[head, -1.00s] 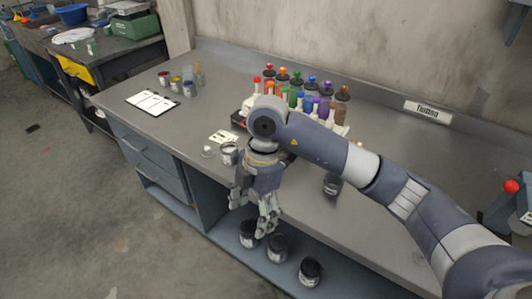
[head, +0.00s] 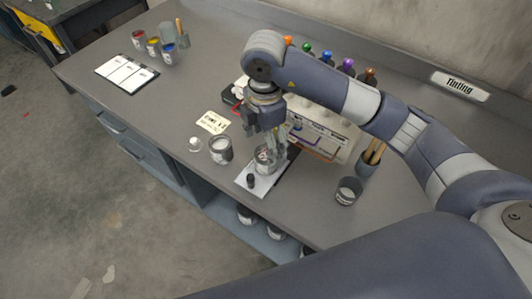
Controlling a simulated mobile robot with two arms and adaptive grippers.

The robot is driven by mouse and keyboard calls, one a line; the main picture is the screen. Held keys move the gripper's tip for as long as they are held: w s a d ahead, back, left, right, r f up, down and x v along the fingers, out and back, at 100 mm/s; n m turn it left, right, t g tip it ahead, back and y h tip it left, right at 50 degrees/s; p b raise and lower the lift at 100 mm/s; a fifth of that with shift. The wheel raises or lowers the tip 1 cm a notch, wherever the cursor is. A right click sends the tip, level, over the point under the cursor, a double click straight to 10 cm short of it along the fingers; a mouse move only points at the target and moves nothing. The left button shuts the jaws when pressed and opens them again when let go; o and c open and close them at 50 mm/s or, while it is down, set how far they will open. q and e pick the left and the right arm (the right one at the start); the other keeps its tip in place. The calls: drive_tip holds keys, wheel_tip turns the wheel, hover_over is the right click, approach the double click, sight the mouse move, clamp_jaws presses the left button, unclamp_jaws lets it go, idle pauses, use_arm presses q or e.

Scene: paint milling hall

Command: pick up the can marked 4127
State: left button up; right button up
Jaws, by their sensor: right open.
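My right gripper (head: 271,150) points down over the worktop, open, with its fingers at a grey can (head: 264,161) on a white mat. The fingers partly hide this can, and I cannot tell whether they touch it. A second can (head: 220,151), light-topped with a pale label, stands to the left of the mat. A dark can (head: 348,191) stands to the right. More dark cans (head: 246,214) are on the lower shelf, partly hidden by the worktop edge. No can's number is readable, so I cannot tell which is 4127. My left gripper is not in view.
The white mat (head: 279,180) also bears a small black object (head: 250,181). A cup with brushes (head: 370,158) is to the right. A note card (head: 212,122) and clipboard (head: 127,73) lie left.

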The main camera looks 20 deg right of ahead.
drive_tip(key=shift+s+f, duration=0.1)
drive_tip(key=shift+f, duration=1.15)
wheel_tip(320, 180, down, 4)
drive_tip(key=shift+s+f+p, duration=0.15)
drive_tip(key=shift+p, duration=0.9)
drive_tip(key=shift+f, duration=0.3)
drive_tip(key=shift+c, duration=1)
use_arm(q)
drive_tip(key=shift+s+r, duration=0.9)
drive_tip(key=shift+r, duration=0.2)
use_arm(e)
drive_tip(key=c, duration=1)
